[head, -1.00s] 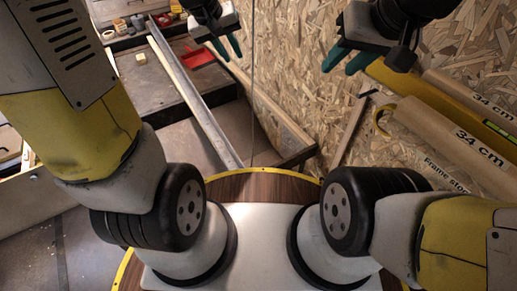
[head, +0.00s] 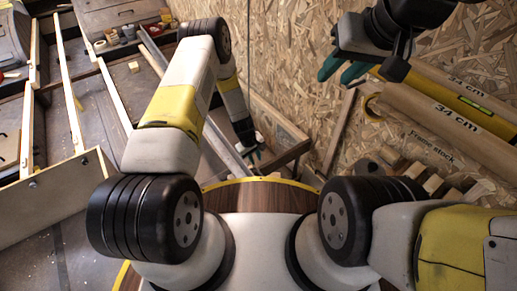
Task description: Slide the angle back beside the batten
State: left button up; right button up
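The grey metal angle (head: 223,149) slopes down toward me on the left of the wooden batten (head: 277,117), with a gap between them at the near end. My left arm covers the angle's middle stretch. The batten lies along the foot of the chipboard wall. My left gripper (head: 251,157) is low between the angle's near end and the batten, its teal fingers small and partly hidden. I cannot tell whether it touches the angle or how wide its fingers stand. My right gripper (head: 338,78) is open and empty, raised before the chipboard wall.
Brown tubes marked 34 cm (head: 435,110) and a yellow level (head: 450,98) lie at the right along the wall. A short wooden crosspiece (head: 287,156) is near the batten's end. Wooden frames and shelves (head: 75,100) fill the left. Small jars stand at the back left.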

aim_at(259, 172)
pick_arm(q)
jog(key=x, duration=0.6)
jog(key=s+x, duration=0.1)
jog(key=x, duration=0.2)
jog(key=shift+a+f, duration=0.15)
jog(key=shift+f, duration=0.05)
grip_shut()
dwell(1.2)
